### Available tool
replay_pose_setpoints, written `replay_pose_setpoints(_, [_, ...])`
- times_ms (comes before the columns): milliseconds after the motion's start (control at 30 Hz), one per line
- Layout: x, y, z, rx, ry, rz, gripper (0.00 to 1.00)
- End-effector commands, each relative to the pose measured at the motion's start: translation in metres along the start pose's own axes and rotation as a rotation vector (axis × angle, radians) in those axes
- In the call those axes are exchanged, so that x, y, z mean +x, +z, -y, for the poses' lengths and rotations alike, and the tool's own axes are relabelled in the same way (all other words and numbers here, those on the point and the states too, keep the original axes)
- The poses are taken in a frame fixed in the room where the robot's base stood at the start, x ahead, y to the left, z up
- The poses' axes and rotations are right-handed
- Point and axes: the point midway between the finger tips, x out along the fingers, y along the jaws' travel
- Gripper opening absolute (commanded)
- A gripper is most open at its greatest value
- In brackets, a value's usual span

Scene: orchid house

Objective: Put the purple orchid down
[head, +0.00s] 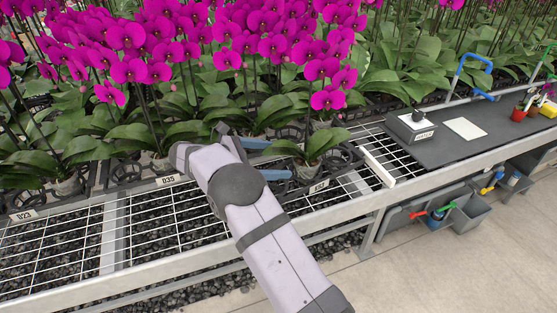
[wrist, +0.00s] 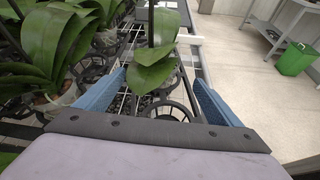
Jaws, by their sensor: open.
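Purple orchids fill the bench in the head view. The one at the right end of the front row has magenta blooms (head: 327,98), broad green leaves (head: 318,143) and a pot (head: 306,171) standing in a black carrier tray (head: 345,157). My gripper (head: 275,160) is open, its two blue fingers pointing right at this orchid, the nearer fingertip close beside the pot. In the wrist view, the orchid's leaves (wrist: 152,72) show ahead and between the spread fingers of my gripper (wrist: 157,88). Leaves hide its pot there, so I cannot tell whether either finger touches it.
White wire mesh (head: 170,222) at the bench front is bare. Other potted orchids (head: 60,170) stand close left. A white divider (head: 378,168) borders the dark work surface (head: 440,145), which carries a labelled box (head: 413,126) and a pale card (head: 466,129). A green bin (wrist: 297,58) stands on the floor.

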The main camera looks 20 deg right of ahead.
Motion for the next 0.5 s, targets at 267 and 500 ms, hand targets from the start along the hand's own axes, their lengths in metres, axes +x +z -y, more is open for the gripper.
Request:
replay_pose_setpoints(267, [0.001, 0.0, 0.004, 0.012, -0.006, -0.02, 0.88])
replay_pose_setpoints(500, [0.01, -0.008, 0.042, 0.128, -0.074, -0.19, 0.88])
